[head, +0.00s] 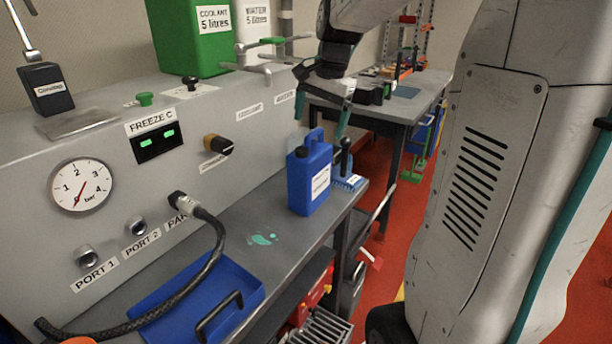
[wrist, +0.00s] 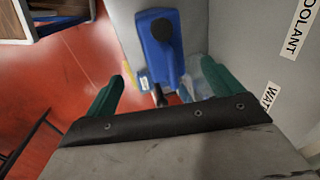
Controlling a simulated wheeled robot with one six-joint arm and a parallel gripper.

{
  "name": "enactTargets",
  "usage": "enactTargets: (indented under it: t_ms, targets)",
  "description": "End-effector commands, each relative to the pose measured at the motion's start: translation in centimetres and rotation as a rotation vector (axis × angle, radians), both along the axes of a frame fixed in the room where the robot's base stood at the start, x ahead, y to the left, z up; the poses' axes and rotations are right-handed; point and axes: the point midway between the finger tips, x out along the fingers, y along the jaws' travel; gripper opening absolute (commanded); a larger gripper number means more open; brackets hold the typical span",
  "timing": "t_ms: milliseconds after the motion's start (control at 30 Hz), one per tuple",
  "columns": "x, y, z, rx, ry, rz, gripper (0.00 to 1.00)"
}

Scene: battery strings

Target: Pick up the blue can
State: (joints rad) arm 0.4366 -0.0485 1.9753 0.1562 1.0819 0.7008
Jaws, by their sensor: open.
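The blue can (head: 309,182), with a handle on top and a white label, stands upright on the grey bench shelf. In the wrist view the can (wrist: 158,50) shows from above, with its black cap. My gripper (head: 321,118) is open and empty, just above the can's handle in the head view. In the wrist view its green fingertips (wrist: 166,72) are spread, with the can in the picture between and beyond them. I cannot tell whether a finger touches it.
A blue-bristled brush (head: 347,178) stands close behind the can. A grey panel (head: 235,160) rises on the left. A blue tray (head: 243,277) with a black hose (head: 205,268) over it lies in front. A green coolant can (head: 192,40) stands on top. Red floor (head: 398,215) is to the right.

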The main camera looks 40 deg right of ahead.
Motion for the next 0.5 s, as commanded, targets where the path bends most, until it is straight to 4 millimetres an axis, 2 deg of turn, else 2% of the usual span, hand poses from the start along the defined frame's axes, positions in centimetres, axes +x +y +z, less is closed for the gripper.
enactTargets:
  t_ms: [133,500]
  targets:
    - [0.6,-0.5,-1.4,0.005,0.001,-0.021,0.91]
    - [1.7,0.3,-6.1,0.006,0.003,-0.020,0.91]
